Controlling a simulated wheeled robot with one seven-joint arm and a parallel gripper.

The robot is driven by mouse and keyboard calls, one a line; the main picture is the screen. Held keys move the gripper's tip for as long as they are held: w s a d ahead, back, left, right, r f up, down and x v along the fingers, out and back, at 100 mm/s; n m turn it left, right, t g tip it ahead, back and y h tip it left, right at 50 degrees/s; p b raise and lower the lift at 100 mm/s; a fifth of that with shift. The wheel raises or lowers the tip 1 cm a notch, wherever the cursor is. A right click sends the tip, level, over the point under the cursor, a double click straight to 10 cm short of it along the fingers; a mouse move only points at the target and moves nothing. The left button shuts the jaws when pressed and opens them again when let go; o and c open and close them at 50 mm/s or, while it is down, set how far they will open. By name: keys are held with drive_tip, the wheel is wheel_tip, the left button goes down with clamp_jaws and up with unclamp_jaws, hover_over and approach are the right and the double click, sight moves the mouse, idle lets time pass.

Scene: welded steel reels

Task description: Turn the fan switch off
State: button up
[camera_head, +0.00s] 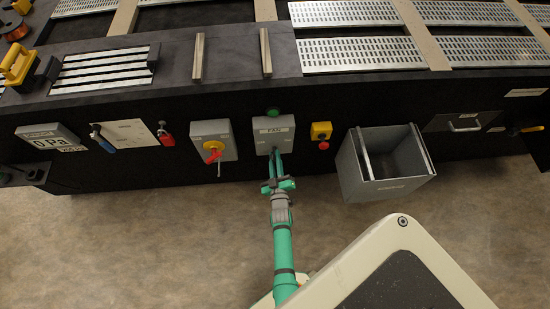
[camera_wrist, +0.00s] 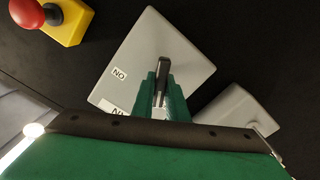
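The fan switch is a light grey box (camera_head: 284,138) marked FAN on the dark front of the machine. In the wrist view its tilted face (camera_wrist: 137,60) carries a label with ON upside down; a second label is partly hidden. A short dark lever (camera_wrist: 162,69) stands out from the face, its free end pointing up in that view. My gripper (camera_head: 273,157) reaches the box from below. Its green fingers (camera_wrist: 162,98) lie close on both sides of the lever and appear shut on it. The fingers hide the lever's lower part.
A green button (camera_head: 273,112) sits above the box. A yellow box with a red button (camera_head: 321,132) is to its right, and a grey box with a red rotary handle (camera_head: 213,148) to its left. An open grey bin (camera_head: 357,180) protrudes further right. The floor in front is clear.

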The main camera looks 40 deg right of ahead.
drive_tip(key=o, duration=0.4)
drive_tip(key=shift+c, duration=0.2)
drive_tip(key=shift+s, duration=0.15)
drive_tip(key=v, duration=1)
drive_tip(key=shift+s, duration=0.3)
drive_tip(key=shift+a, duration=0.1)
drive_tip(key=s+a+r+y, duration=0.3)
drive_tip(key=s+a+r, duration=0.2)
drive_tip(key=a, duration=0.3)
drive_tip(key=s+a+r+y, duration=0.2)
drive_tip(key=s+a+r, duration=0.3)
drive_tip(key=a, duration=0.4)
drive_tip(key=s+a+r+y, duration=0.2)
drive_tip(key=s+a+r, duration=0.2)
drive_tip(key=r, duration=0.4)
drive_tip(key=s+a+r+y, duration=0.2)
drive_tip(key=s+a+r, duration=0.2)
drive_tip(key=r, duration=0.4)
drive_tip(key=shift+s+a+r+y, duration=0.2)
drive_tip(key=shift+s+a+y, duration=0.15)
drive_tip(key=shift+s, duration=0.5)
